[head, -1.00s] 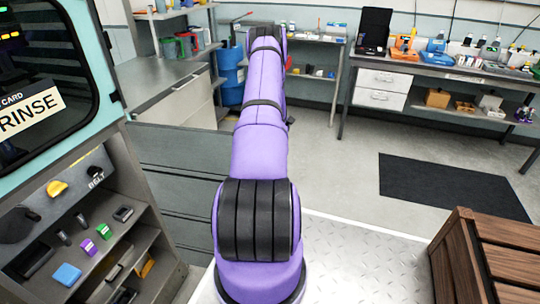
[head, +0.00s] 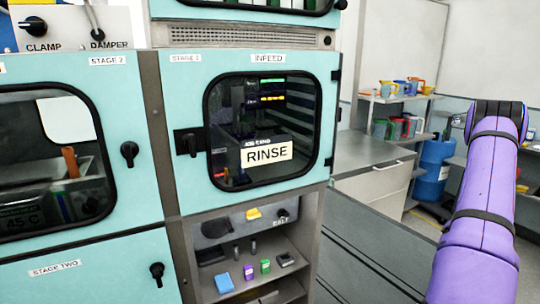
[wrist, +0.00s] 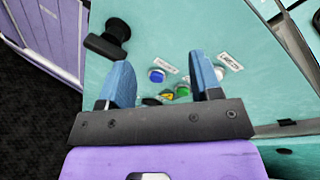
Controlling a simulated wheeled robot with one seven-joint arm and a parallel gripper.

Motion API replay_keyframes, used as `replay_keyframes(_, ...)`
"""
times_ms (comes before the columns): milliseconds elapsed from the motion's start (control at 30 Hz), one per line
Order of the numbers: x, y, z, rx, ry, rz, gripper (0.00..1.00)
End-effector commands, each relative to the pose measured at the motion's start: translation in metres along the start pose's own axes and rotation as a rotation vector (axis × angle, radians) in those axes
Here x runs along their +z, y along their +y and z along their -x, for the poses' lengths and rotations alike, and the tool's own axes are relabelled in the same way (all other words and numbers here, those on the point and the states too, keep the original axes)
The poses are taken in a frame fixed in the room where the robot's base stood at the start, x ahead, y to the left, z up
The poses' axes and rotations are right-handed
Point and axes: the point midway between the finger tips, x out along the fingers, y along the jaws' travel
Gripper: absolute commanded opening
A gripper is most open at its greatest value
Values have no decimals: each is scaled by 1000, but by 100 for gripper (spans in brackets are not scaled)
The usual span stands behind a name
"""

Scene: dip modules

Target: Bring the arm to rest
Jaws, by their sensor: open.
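My purple arm (head: 478,220) shows at the right of the head view, reaching away from me; its end is hidden there. In the wrist view my gripper (wrist: 165,85) is open, with two blue fingers apart and nothing between them. Beyond the fingers is a teal panel (wrist: 185,45) with a blue button (wrist: 156,76), a green button and two small labels. A black knob (wrist: 107,40) stands on the panel to the left of the fingers. I cannot tell how far the fingertips are from the panel.
The teal machine fills the left and middle of the head view, with a windowed infeed door (head: 265,130) marked RINSE. Below it, an open shelf (head: 255,265) holds small coloured blocks. A grey counter (head: 372,155) and a blue drum (head: 436,168) stand behind, left of my arm.

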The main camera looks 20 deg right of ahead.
Motion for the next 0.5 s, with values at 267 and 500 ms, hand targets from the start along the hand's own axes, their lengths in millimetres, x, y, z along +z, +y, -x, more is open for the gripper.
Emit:
replay_keyframes(267, 17, -111, -12, 280, 94, -18, 58)
replay_keyframes(500, 34, -192, -42, 496, 195, -6, 58)
